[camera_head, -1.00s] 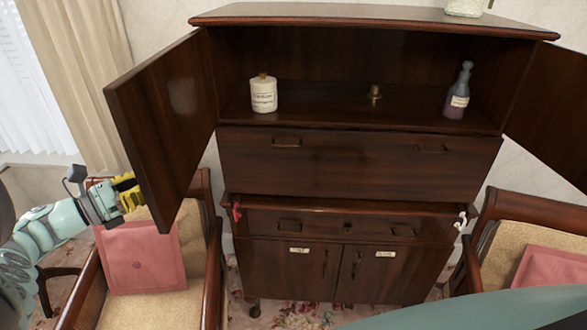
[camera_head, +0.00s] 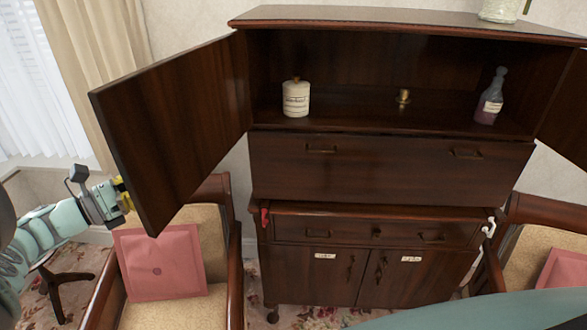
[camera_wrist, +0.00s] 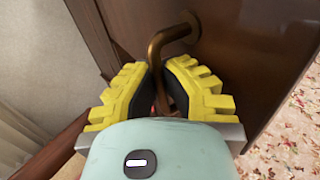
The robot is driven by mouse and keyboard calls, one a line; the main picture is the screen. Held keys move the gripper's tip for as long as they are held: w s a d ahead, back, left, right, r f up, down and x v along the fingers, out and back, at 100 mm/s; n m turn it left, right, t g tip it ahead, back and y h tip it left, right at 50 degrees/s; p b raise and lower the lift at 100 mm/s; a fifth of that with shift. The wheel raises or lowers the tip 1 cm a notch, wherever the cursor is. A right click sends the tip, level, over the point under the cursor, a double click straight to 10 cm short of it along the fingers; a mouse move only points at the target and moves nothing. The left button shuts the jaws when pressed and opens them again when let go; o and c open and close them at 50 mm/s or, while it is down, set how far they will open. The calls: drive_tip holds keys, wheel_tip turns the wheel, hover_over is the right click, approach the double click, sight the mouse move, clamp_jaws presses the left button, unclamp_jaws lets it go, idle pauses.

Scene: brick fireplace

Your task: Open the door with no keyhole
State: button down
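The dark wood cabinet's upper left door (camera_head: 180,125) stands wide open, its inner face toward the head camera. The right upper door (camera_head: 567,110) is also open and cut off by the frame. My gripper (camera_head: 123,192) is at the left door's outer side, and the door edge partly hides its yellow fingers. In the wrist view, my gripper (camera_wrist: 157,80) has its fingers closed around a bent bronze handle (camera_wrist: 165,40) on the door face (camera_wrist: 245,50). I see no keyhole on the visible part of that face.
An armchair with a pink cushion (camera_head: 160,262) stands below the left door; another chair (camera_head: 535,235) is at the right. A white jar (camera_head: 296,98), a small brass item (camera_head: 403,97) and a bottle (camera_head: 489,97) stand inside. Labelled lower doors (camera_head: 310,276) are shut.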

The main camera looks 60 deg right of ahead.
drive_tip(key=c, duration=1.4)
unclamp_jaws()
drive_tip(key=shift+a+f, duration=0.1)
drive_tip(key=shift+a, duration=0.1)
drive_tip(key=shift+c, duration=0.2)
drive_tip(key=o, duration=0.4)
drive_tip(key=shift+d, duration=0.1)
drive_tip(key=v, duration=1.1)
drive_tip(key=shift+a, duration=0.4)
drive_tip(key=shift+w, duration=0.15)
